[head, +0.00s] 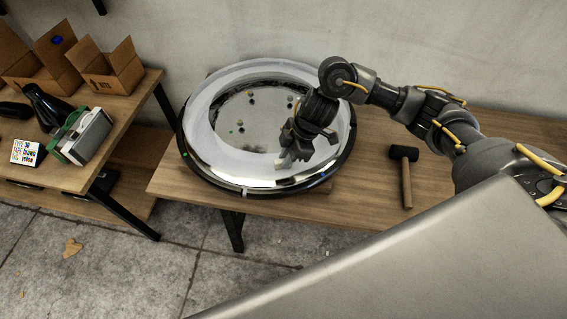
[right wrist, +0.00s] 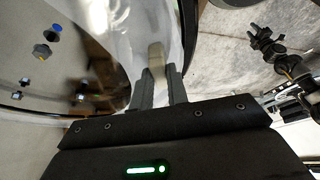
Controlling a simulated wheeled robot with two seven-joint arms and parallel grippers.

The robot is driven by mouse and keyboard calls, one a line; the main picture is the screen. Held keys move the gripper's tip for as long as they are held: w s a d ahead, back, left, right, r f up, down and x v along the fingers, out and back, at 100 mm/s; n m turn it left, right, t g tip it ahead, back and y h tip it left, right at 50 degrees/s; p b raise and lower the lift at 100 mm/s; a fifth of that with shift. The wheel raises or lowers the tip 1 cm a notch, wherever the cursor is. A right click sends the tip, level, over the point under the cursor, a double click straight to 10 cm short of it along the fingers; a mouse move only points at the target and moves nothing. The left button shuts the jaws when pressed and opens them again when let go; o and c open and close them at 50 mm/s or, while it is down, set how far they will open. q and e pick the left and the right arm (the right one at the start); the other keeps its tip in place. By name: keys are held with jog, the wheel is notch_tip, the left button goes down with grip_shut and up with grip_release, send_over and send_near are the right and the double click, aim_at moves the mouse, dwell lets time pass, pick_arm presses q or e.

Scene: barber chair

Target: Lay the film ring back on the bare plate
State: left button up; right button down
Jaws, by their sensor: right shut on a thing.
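The film ring (head: 203,112) is a wide, pale, translucent band over the round, mirror-like plate (head: 238,122). The plate has a black outer rim and lies on the wooden bench. My right gripper (head: 284,160) is at the ring's front right part, with its fingers pointing down. In the right wrist view the fingers (right wrist: 158,90) are shut on a small beige tab (right wrist: 157,56) at the edge of the clear film (right wrist: 150,25). I cannot tell whether the film touches the plate all round. My left gripper is not in view.
A mallet (head: 405,170) lies on the bench right of the plate. Small dark and coloured bits show within the ring. Bare bench (head: 340,205) lies in front.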

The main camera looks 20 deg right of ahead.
jog(key=shift+w+a+f, duration=0.25)
jog(key=shift+w+f, duration=0.05)
jog(key=shift+f, duration=1.65)
jog(key=c, duration=1.4)
grip_release()
jog(key=shift+f, duration=0.1)
jog(key=shift+o, duration=0.2)
jog(key=w+v, duration=0.1)
jog(key=v, duration=1.1)
jog(key=shift+s, duration=0.45)
